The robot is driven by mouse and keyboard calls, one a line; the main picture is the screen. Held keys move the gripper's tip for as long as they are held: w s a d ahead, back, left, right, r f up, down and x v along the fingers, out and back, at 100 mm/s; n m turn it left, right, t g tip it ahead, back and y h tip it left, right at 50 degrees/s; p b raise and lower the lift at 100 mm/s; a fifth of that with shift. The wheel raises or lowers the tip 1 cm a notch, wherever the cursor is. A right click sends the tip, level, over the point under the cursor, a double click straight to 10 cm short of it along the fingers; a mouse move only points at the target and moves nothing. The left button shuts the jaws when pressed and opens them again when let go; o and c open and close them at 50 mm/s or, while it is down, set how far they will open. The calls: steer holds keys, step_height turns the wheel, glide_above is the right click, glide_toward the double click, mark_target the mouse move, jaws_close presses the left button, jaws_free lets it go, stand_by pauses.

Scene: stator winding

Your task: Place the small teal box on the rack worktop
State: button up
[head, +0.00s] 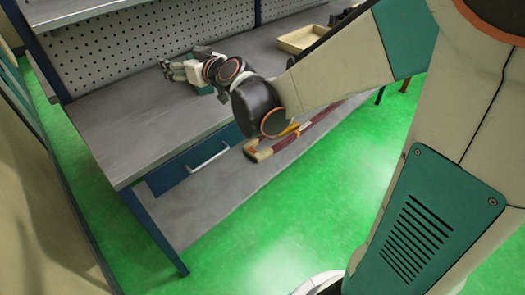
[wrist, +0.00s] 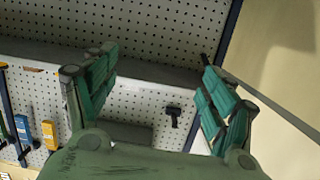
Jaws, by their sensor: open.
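My gripper (head: 170,68) is over the rack worktop (head: 120,130), near the pegboard in the head view. In the wrist view its two green-padded fingers (wrist: 157,62) stand wide apart, with nothing held between them. A small green patch shows just under my wrist at the worktop in the head view. I cannot tell whether it is the small teal box or part of my gripper. No teal box shows clearly in either view.
A perforated back panel (head: 150,42) rises behind the worktop, with a shelf above. A cream tray (head: 301,40) sits farther right. A blue drawer (head: 190,168) is below, and a yellow and red tool lies on the lower shelf (head: 215,200). The worktop's near left part is bare.

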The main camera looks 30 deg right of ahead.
steer(key=s+d+f+m+g+h, duration=0.1)
steer(key=s+d+f+g, duration=0.1)
steer(key=s, duration=0.8)
steer(key=s+d+f+m+g+h, duration=0.1)
steer(key=s+d+f+g+h, duration=0.1)
steer(key=s, duration=0.9)
steer(key=s+d+f+m+g+h, duration=0.1)
steer(key=s+d+f+g, duration=0.2)
steer(key=s, duration=0.8)
steer(key=shift+d+f+g, duration=0.15)
steer(key=shift+f+g, duration=0.45)
steer(key=shift+f, duration=0.15)
steer(key=shift+s, duration=0.1)
